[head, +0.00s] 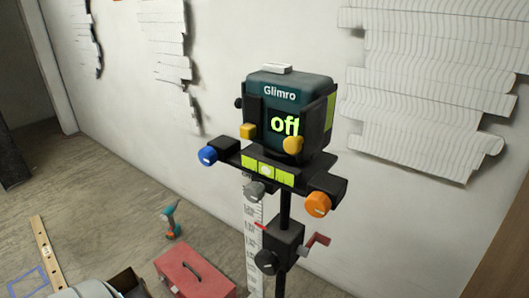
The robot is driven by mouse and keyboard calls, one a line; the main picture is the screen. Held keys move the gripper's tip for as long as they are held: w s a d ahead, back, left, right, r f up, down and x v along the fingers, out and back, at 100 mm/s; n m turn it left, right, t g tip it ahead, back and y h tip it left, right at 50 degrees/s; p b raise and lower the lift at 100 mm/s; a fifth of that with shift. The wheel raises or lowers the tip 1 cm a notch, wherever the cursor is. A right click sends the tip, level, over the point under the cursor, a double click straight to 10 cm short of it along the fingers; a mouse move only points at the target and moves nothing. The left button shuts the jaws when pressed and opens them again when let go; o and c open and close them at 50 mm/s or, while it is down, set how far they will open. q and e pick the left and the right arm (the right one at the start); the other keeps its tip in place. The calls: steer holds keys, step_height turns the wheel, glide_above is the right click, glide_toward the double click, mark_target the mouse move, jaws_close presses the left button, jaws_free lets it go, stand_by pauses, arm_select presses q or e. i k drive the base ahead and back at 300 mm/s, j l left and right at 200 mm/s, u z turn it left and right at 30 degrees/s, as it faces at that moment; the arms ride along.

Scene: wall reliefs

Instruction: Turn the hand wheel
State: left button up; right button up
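A laser-level-like device (291,92) with a dark teal body, the word "Glimro" and a green "off" display stands upright on a black post (285,205). Round knobs sit around its mount: blue (208,155), grey (254,190) and orange (317,204). Lower on the post is a black block (284,240) with a round black knob (266,262) at its front and a red crank-like handle (317,241) at its right. I cannot tell which of these is the hand wheel. Neither gripper is in view.
A red toolbox (195,277) and a teal-and-orange tool (171,219) are on the floor. A wooden level (46,250) lies at left. White ribbed reliefs (440,80) cover parts of the wall.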

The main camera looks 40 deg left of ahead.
mark_target(267, 261)
steer(key=j+u, duration=0.1)
steer(key=u, duration=1.05)
steer(key=i+l, duration=0.05)
